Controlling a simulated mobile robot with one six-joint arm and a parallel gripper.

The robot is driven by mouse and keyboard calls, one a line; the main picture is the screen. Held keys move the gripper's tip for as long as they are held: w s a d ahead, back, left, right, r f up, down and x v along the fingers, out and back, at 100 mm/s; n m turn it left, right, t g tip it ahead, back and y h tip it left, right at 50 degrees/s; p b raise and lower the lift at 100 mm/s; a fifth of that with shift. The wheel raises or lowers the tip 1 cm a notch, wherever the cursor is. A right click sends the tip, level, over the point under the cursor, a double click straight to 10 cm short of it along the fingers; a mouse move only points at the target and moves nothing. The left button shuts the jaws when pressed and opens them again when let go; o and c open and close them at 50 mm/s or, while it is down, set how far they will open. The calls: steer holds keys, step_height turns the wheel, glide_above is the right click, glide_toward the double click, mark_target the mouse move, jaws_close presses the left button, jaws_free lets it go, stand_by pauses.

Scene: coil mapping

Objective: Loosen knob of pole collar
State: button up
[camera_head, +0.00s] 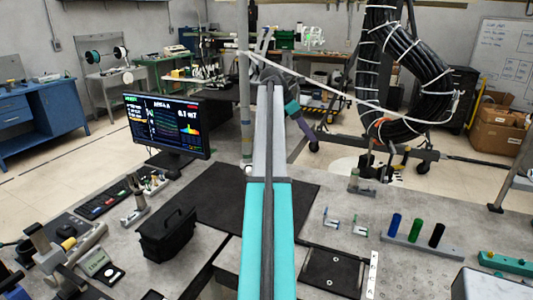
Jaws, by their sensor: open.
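A thin white rod (350,88) meets the pole high up and slants down to the right toward the black cable coil. A collar seems to sit at this joint (245,55), but it is too small to make out its knob. My arm reaches forward from the bottom middle, and its far end is beside the pole, slightly right of it. I cannot make out my gripper's fingers there; they are hidden or lost against the cluttered background. No contact with a knob shows.
A large strapped cable coil (380,65) hangs at the right. Coloured cylinders stand in a rack (415,245) on the right bench. A dark mat (215,195) has bare space.

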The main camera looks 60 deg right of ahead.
steer(key=t+y+p, duration=0.1)
steer(key=w+f+t+y+p, duration=0.1)
steer(key=t, duration=0.1)
steer(key=w+t+y+p, duration=0.1)
steer(key=t+y, duration=0.1)
steer(key=shift+w+f, duration=0.25)
steer(key=shift+f, duration=0.15)
steer(key=shift+w, duration=0.1)
